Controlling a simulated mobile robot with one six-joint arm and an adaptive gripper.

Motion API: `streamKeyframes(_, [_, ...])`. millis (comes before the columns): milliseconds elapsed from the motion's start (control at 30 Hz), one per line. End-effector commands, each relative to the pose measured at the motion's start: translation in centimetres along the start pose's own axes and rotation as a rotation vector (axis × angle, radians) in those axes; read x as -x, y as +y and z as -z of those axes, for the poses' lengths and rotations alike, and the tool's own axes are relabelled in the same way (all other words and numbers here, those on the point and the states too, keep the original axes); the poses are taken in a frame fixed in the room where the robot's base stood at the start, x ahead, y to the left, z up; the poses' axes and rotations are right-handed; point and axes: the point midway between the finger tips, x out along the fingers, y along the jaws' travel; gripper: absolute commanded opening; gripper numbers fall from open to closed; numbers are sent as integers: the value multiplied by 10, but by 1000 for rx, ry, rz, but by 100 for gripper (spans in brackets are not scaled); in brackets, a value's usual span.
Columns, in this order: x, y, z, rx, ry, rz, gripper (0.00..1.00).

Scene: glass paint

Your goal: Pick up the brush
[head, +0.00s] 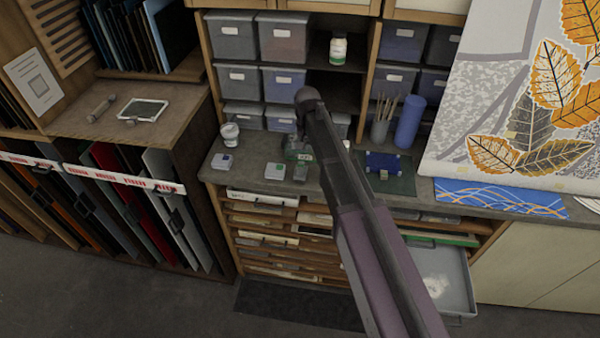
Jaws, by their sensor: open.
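Several thin brush-like sticks (386,103) stand upright in a grey cup (379,131) on the counter, just left of a blue cylinder (409,121). They are too small to tell which is the brush. A small grey handled tool (101,108) lies on the left cabinet top; I cannot tell whether it is a brush. My arm reaches from the bottom right up to the middle and hides part of the counter. I cannot make out my gripper in this view.
The counter (245,165) holds a glass jar (229,134), small labelled boxes, a dark green labelled item (298,148) and a dark green mat (402,178). A drawer (440,270) stands open below. A leaf-patterned panel (480,110) stands at right.

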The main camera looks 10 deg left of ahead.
Motion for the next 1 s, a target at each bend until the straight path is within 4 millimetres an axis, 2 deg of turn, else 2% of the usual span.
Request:
streamKeyframes(33, [1, -13, 6, 3, 0, 0, 100])
streamKeyframes(200, [1, -26, 9, 0, 0, 0, 100])
streamKeyframes(667, [-3, -26, 8, 0, 0, 0, 100])
streamKeyframes(1000, [-26, -26, 8, 0, 0, 0, 100])
